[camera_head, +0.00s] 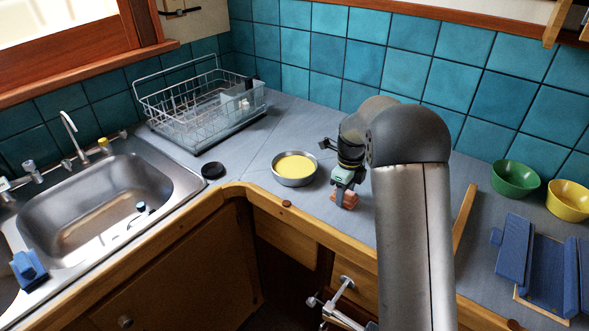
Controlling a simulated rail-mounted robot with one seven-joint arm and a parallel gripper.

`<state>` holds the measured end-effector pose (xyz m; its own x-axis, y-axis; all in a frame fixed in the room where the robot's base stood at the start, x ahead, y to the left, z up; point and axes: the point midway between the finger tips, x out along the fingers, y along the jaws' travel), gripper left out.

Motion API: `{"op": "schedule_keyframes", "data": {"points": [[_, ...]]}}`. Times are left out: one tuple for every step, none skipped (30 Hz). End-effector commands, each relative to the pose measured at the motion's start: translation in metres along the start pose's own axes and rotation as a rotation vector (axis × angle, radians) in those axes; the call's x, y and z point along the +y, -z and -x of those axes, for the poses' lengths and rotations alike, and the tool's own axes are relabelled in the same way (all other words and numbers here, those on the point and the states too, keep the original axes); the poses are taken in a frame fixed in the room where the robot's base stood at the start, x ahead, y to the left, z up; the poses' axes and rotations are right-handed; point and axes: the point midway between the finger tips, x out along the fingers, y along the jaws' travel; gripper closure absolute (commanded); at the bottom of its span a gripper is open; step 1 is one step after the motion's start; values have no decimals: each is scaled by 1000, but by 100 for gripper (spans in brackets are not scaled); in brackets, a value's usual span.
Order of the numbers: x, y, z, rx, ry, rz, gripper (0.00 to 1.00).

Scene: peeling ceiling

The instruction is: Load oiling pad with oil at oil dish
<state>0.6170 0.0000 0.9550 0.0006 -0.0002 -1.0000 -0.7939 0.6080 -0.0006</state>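The oil dish (294,182) is a round metal dish on the grey counter, filled with yellow oil (295,166). My gripper (346,176) points down just right of the dish and appears shut on the oiling pad (344,197). The pad has a teal upper part and an orange-pink underside. It is apart from the dish in the picture. I cannot tell whether its underside touches the counter. My arm hides part of the counter behind and right of the gripper.
A wire dish rack (197,108) stands at the back left, by a metal sink (95,205). A black round lid (213,170) lies left of the dish. Green (515,181) and yellow (569,200) bowls and blue slatted pieces (548,265) are at right.

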Motion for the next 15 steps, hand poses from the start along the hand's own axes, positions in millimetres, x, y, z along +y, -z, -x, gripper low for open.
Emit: {"op": "schedule_keyframes", "data": {"points": [[0, 0, 0, 0, 0, 0, 88], [0, 0, 0, 0, 0, 0, 96], [0, 0, 0, 0, 0, 0, 100], [0, 0, 0, 0, 0, 0, 100], [0, 0, 0, 0, 0, 0, 100], [0, 0, 1, 0, 0, 0, 100], [0, 0, 2, 0, 0, 0, 100], [0, 0, 3, 0, 1, 0, 100], [0, 0, 5, -1, 1, 0, 100], [0, 0, 7, -1, 1, 0, 100], [0, 0, 9, -1, 1, 0, 100], [0, 0, 12, -1, 1, 0, 100], [0, 0, 14, -1, 1, 0, 100], [0, 0, 16, 0, 1, 0, 100], [0, 0, 19, 0, 1, 0, 100]]}}
